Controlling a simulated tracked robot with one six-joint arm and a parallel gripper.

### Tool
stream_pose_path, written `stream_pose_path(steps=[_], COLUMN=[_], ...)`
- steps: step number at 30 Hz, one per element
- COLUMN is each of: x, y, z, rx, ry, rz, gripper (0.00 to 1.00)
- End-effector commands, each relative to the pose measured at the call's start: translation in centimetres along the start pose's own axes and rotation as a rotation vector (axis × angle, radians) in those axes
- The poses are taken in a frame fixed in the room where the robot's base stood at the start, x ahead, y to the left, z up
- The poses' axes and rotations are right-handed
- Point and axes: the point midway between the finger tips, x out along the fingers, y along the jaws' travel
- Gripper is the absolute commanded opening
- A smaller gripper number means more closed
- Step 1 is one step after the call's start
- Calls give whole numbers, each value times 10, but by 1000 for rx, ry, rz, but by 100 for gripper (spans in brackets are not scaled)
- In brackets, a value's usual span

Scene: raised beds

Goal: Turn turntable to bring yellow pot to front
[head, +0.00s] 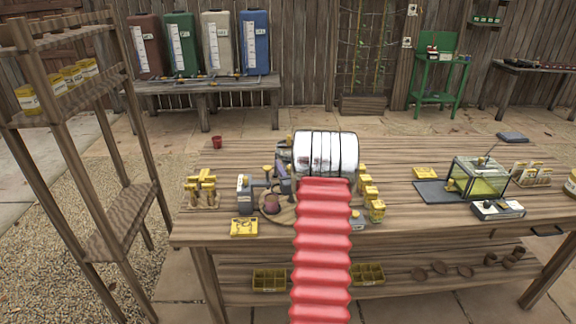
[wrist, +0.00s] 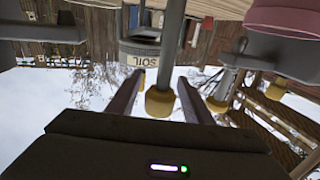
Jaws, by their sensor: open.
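A pink pot (wrist: 285,18) shows at the top right of the wrist view. I cannot make out a yellow pot on the disc; my arm covers part of it. In the wrist view my gripper (wrist: 161,78) is open, its dark fingers on either side of a grey post with a yellow knob (wrist: 160,102). I cannot tell whether they touch it.
A grey block (head: 244,195) stands left of the turntable, with a yellow card (head: 244,227) in front. Yellow-topped pieces (head: 201,187) stand further left. Several yellow containers (head: 370,196) line the right side. A glass box (head: 478,178) stands farther right. Bench boards behind are mostly clear.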

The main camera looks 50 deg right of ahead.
Motion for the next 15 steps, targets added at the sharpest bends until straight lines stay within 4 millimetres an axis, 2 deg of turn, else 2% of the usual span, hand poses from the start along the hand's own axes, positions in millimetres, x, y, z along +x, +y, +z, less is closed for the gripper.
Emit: stream_pose_path(steps=[9, 15], x=[3, 2], y=[0, 0], z=[0, 0], rx=[0, 0], ry=[1, 1], rz=[0, -1], gripper=[46, 33])
